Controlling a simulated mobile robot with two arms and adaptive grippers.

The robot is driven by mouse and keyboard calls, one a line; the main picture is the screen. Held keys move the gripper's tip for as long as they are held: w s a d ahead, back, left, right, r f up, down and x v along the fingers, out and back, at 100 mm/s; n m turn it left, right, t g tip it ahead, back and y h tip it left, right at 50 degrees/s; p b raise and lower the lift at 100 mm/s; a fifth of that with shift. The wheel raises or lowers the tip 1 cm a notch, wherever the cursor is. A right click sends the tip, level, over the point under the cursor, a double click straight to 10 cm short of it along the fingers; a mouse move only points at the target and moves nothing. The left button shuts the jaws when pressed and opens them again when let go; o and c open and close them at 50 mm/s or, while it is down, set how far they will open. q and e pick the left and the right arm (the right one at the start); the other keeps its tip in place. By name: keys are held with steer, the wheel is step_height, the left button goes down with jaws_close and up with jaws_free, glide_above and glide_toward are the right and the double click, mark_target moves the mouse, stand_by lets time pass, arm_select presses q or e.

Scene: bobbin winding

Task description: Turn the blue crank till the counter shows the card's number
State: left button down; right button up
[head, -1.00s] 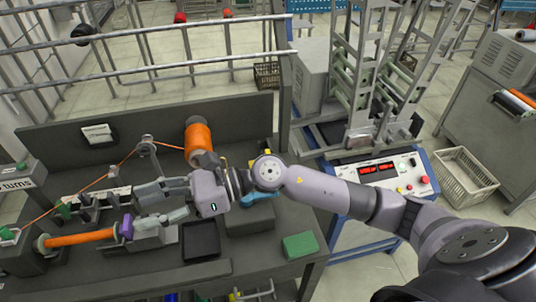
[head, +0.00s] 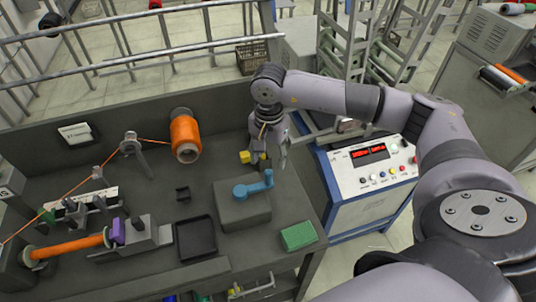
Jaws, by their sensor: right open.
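The blue crank (head: 253,187) sits on top of a grey box (head: 243,212) on the bench, with its knob standing up at the right end. My right gripper (head: 271,160) points down just behind and above the crank, open and apart from it. A red lit display (head: 370,153), which may be the counter, is on the control panel at right; its digits are too small to read. A white card (head: 75,133) leans at the back left, its print unreadable. My left gripper is out of view.
An orange thread spool (head: 185,138) stands at the back, its thread running left to guides. An orange-wound bobbin (head: 68,246) lies at left beside a purple part (head: 118,231). A black tray (head: 195,238), green block (head: 298,235) and yellow piece (head: 250,157) are near the crank box.

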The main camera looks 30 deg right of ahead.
mark_target(269, 171)
steer(key=shift+f+b, duration=1.35)
steer(key=shift+f, duration=1.65)
steer(key=shift+r, duration=0.1)
steer(key=shift+f+b, duration=0.2)
steer(key=shift+b, duration=0.2)
steer(key=shift+c, duration=0.5)
steer(key=c, duration=0.4)
